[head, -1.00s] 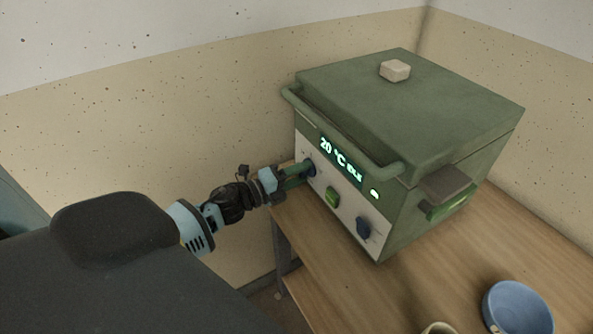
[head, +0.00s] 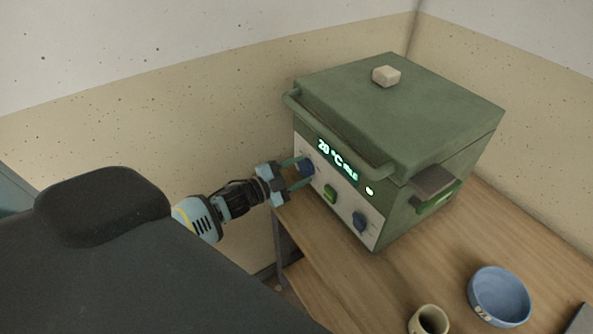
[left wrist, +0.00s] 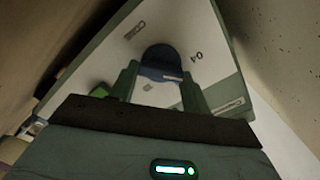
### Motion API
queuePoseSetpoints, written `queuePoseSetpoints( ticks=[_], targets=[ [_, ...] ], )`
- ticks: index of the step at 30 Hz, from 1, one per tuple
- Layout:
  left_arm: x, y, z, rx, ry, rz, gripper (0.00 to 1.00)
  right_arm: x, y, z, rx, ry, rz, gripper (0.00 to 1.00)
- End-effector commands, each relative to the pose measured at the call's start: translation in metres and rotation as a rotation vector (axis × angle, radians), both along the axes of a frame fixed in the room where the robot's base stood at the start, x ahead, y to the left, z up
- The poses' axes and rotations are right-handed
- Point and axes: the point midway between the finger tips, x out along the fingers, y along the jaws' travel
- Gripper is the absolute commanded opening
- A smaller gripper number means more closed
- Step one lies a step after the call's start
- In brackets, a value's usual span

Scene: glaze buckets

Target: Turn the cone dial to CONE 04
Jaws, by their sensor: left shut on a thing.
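The cone dial is a dark blue knob (head: 306,167) at the upper left of the green kiln's pale front panel. In the left wrist view the knob (left wrist: 162,56) sits between two green fingers, with a printed "04" beside it at the right. My left gripper (head: 300,174) is shut on this knob, one finger on each side. It also shows in the left wrist view (left wrist: 162,88). The fingers hide part of the dial, and I cannot tell which mark it points to. My right gripper is not in view.
The kiln (head: 400,105) stands on a wooden table (head: 420,285). Its panel has a lit display (head: 338,161), a green switch (head: 330,194) and a second blue knob (head: 360,221). A handle bar (head: 340,140) crosses above the panel. A blue bowl (head: 499,296) and a cream cup (head: 429,320) stand in front.

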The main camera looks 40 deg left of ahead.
Motion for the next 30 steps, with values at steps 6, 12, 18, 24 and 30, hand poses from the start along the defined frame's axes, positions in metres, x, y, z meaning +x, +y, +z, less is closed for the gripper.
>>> queuePoseSetpoints(
  ticks=[6, 12, 18, 24, 30],
  targets=[
    [0.0009, 0.0013, 0.0028, -0.158, 0.063, 0.001, 0.24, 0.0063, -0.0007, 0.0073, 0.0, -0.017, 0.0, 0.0],
    [0.0009, 0.002, 0.0023, -0.259, 0.106, 0.001, 0.24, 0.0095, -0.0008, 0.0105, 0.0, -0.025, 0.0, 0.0],
    [0.0009, 0.002, 0.0021, -0.317, 0.131, 0.0, 0.24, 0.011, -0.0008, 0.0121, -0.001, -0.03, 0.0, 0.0],
    [0.001, 0.002, 0.0018, -0.34, 0.14, 0.001, 0.24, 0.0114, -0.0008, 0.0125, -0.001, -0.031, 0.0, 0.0],
    [0.0008, 0.002, 0.0016, -0.343, 0.141, 0.001, 0.24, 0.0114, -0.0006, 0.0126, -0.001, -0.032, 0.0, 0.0]
  ],
)
